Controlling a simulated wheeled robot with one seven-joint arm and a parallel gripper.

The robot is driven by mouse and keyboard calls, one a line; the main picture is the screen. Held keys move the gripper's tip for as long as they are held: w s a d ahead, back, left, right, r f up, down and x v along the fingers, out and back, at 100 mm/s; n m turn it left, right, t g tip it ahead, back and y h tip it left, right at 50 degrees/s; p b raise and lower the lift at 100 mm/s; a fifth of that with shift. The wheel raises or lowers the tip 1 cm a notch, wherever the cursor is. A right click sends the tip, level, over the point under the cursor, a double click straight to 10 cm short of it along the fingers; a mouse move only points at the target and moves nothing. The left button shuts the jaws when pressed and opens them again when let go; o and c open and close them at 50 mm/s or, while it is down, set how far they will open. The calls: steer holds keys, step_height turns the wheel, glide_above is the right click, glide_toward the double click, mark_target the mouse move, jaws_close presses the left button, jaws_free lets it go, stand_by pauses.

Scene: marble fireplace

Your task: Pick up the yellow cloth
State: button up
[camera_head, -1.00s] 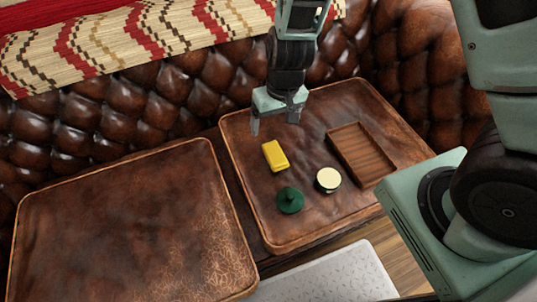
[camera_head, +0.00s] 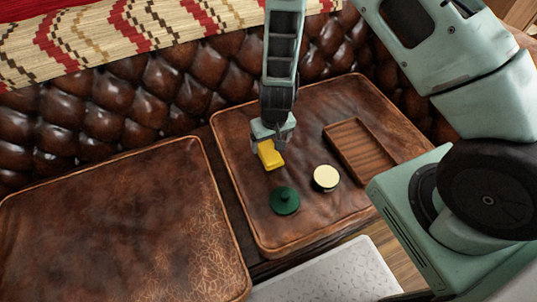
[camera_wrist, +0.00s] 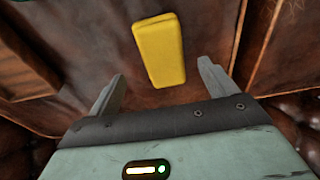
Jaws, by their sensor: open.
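The yellow cloth (camera_head: 270,155) is a small folded block lying on the right leather seat cushion. It also shows in the wrist view (camera_wrist: 159,50), just beyond the fingertips and roughly between their lines. My gripper (camera_head: 269,146) is open and empty, right over the far end of the cloth in the head view. In the wrist view the two fingers (camera_wrist: 160,85) stand wide apart, wider than the cloth. The gripper hides part of the cloth's far end in the head view. I cannot tell the exact height between fingertips and cloth.
On the same cushion (camera_head: 235,165) are a green lidded item (camera_head: 285,200), a round pale-topped container (camera_head: 326,178) and a wooden tray (camera_head: 361,152). The left cushion (camera_head: 120,230) is bare. A tufted leather backrest (camera_head: 150,95) stands behind.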

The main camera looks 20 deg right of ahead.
mark_target(269, 150)
steer(key=shift+w+a+f+b, duration=0.2)
steer(key=shift+f+b, duration=0.15)
steer(key=shift+f, duration=1)
steer(key=shift+w+a+f+b, duration=0.15)
steer(key=shift+f+b, duration=0.2)
steer(key=shift+f, duration=0.95)
steer(key=shift+d, duration=0.1)
steer(key=c, duration=1.1)
